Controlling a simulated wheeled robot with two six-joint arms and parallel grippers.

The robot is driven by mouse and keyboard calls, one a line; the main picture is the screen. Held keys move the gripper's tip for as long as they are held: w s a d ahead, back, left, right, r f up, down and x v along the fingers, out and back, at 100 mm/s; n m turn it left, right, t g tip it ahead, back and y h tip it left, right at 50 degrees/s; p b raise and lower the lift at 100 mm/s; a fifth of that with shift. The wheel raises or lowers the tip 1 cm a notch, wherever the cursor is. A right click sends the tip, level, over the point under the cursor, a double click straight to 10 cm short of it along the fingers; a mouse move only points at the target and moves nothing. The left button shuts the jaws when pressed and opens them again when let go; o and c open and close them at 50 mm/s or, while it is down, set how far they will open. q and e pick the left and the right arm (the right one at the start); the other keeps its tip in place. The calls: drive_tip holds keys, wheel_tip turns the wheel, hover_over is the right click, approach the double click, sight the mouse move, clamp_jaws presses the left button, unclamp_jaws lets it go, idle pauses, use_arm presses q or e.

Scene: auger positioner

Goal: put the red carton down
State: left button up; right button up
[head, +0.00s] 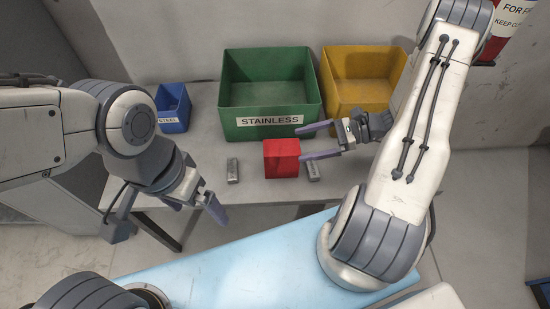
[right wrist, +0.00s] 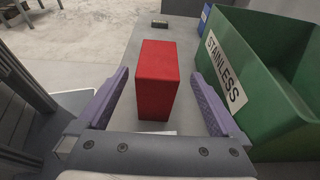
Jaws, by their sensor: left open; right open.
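The red carton (head: 281,158) stands upright on the grey table, in front of the green bin. My right gripper (head: 317,141) is open just to the right of the carton in the head view. In the right wrist view the carton (right wrist: 157,80) stands beyond and between the two spread purple fingers (right wrist: 160,105), with a gap on each side. My left gripper (head: 205,200) is open and empty at the table's front edge, left of the carton.
A green bin (head: 268,123) labelled STAINLESS, a yellow bin (head: 362,108) and a small blue bin (head: 174,124) stand along the back. The table's left front is clear.

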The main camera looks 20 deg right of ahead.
sight(282, 150)
drive_tip(key=x, duration=0.7)
drive_tip(key=shift+a+f, duration=0.15)
drive_tip(key=shift+f, duration=0.05)
clamp_jaws()
drive_tip(key=shift+r, duration=0.15)
